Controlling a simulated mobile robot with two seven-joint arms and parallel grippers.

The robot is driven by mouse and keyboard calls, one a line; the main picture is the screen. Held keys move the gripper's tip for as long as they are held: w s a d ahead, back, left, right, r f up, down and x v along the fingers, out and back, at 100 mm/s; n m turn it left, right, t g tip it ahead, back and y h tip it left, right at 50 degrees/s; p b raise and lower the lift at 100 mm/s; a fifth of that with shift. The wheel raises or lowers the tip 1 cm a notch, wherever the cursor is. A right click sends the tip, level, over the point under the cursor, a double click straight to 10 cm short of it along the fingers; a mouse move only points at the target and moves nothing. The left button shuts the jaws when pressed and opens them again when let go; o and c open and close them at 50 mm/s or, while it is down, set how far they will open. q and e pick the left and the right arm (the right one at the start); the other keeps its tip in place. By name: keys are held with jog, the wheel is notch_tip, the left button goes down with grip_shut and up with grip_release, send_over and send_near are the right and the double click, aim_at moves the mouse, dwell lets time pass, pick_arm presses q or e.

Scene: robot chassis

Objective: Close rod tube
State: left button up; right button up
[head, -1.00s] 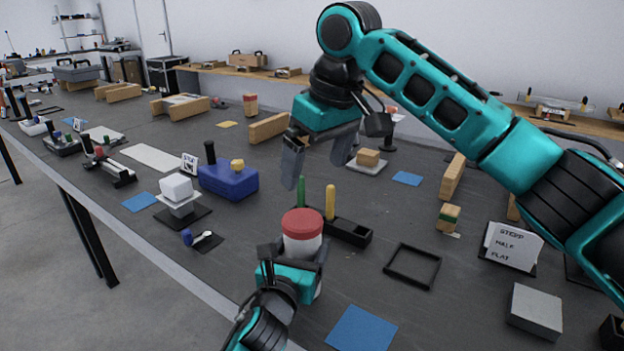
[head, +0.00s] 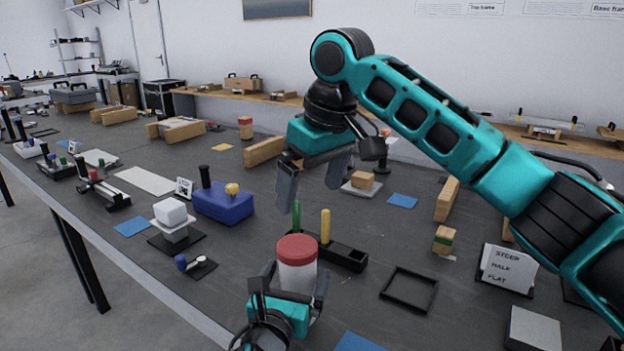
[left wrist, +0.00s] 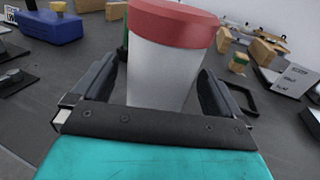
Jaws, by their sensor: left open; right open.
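The rod tube (head: 297,274) is a light grey cylinder with a red cap (head: 296,248) on its top, standing upright near the table's front. In the left wrist view the tube (left wrist: 165,75) rises between my open fingers. My left gripper (head: 296,283) is open, with one finger on each side of the tube; I cannot tell if they touch it. The tube's lower part is hidden by that gripper. My right gripper (head: 312,186) is open and empty, above and behind the tube. A green rod (head: 296,217) and a yellow rod (head: 325,227) stand upright behind the tube.
A black holder (head: 345,256) lies just behind the tube by the rods. A black square frame (head: 408,290) lies to the right. A blue box (head: 224,203) and a white block (head: 170,212) on a stand are left. Table around the frame is mostly clear.

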pick_arm(q)
jog(key=v, duration=1.1)
jog(key=shift+s+p, duration=0.35)
jog(key=shift+a+r, duration=0.1)
jog(key=shift+s, duration=0.1)
